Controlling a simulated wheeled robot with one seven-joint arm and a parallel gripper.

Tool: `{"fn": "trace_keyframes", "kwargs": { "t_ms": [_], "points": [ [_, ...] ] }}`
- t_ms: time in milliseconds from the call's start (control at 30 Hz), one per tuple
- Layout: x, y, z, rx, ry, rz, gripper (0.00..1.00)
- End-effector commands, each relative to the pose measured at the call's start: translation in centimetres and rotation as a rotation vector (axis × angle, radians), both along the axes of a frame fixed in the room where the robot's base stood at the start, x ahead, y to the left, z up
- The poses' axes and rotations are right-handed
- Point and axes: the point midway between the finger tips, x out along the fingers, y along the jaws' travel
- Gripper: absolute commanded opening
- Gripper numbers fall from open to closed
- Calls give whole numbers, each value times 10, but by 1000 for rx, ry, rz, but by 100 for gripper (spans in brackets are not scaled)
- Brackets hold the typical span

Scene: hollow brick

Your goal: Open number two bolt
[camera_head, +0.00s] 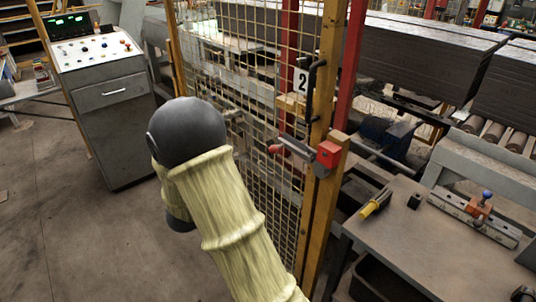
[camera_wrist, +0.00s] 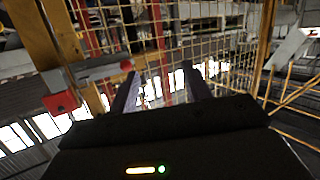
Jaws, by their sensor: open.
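The number 2 plate (camera_head: 301,82) hangs on the yellow mesh gate (camera_head: 262,100). Below it, the bolt (camera_head: 297,149) is a grey bar with a red grip at its left end, and a red block (camera_head: 328,154) sits at the post on its right. In the wrist view the red block (camera_wrist: 60,102) and grey bolt (camera_wrist: 105,70) show at left, tilted. My gripper (camera_wrist: 160,78) is open and empty, its two dark fingers pointing towards the mesh, with the bolt to the left of them. In the head view my forearm hides the gripper.
A black pull handle (camera_head: 313,90) stands on the gate frame above the bolt. A control cabinet (camera_head: 105,105) stands at left. A grey bench (camera_head: 425,240) with a yellow-handled tool (camera_head: 375,204) is at right. Open floor (camera_head: 60,220) lies at left.

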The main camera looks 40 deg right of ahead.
Motion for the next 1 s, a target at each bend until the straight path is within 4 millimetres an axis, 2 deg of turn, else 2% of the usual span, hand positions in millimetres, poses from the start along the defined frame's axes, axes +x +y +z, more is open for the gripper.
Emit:
{"fn": "trace_keyframes", "kwargs": {
  "t_ms": [167,267,367,467,633,800,900,1000],
  "points": [
    [9,41,-2,209,63,266,49],
    [2,69,-5,309,134,404,49],
    [-15,95,-8,398,231,528,49],
    [-41,117,-13,469,348,634,49],
    [-104,141,-20,552,594,764,49],
    [-170,143,-25,579,843,814,49],
    [-195,139,-26,578,937,814,49],
    [-206,137,-26,577,978,812,49]
  ]
}}
